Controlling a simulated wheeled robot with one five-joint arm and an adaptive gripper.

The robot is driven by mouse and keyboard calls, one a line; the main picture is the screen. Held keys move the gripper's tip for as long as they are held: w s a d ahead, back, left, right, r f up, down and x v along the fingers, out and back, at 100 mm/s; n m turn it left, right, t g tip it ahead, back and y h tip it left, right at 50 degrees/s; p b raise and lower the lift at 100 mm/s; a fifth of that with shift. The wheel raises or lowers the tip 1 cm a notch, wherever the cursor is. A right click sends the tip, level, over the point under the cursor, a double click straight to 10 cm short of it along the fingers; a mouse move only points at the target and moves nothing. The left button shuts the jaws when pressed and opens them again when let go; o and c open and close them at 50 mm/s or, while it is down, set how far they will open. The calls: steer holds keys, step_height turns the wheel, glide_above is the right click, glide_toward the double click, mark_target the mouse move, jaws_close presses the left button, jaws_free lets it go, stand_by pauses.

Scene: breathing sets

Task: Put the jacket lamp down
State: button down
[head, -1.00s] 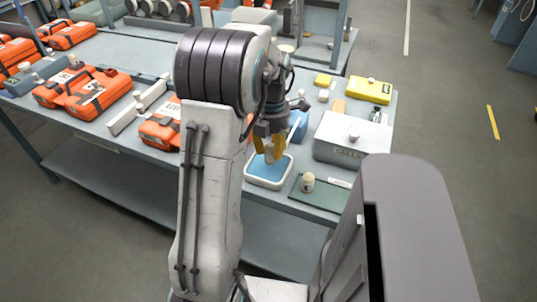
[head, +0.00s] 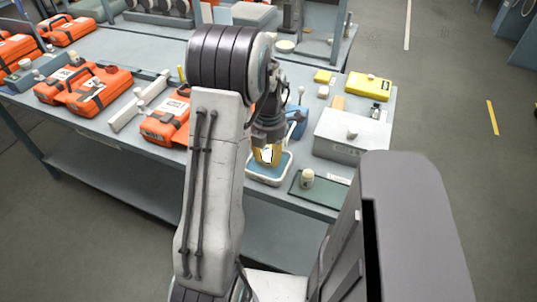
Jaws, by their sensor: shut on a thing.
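My gripper (head: 267,155) has its yellow fingers shut on a small white thing, which I take to be the jacket lamp (head: 268,154). They are over the blue-floored tray with a pale rim (head: 250,178), near the middle of the bench. The fingers hide most of the lamp. I cannot tell whether it touches the tray floor.
A green mat (head: 330,198) with a cream-topped small piece (head: 306,178) lies right of the tray. A grey box (head: 350,140) and a yellow case (head: 369,86) stand behind it. An orange case (head: 165,122) lies left, partly behind my arm.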

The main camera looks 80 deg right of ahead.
mark_target(268, 152)
steer(key=shift+f, duration=0.2)
steer(key=c, duration=1)
jaws_free()
steer(key=shift+r, duration=0.1)
steer(key=shift+c, duration=0.2)
step_height(268, 152, up, 12)
steer(key=shift+r+b, duration=0.15)
steer(key=shift+b, duration=0.3)
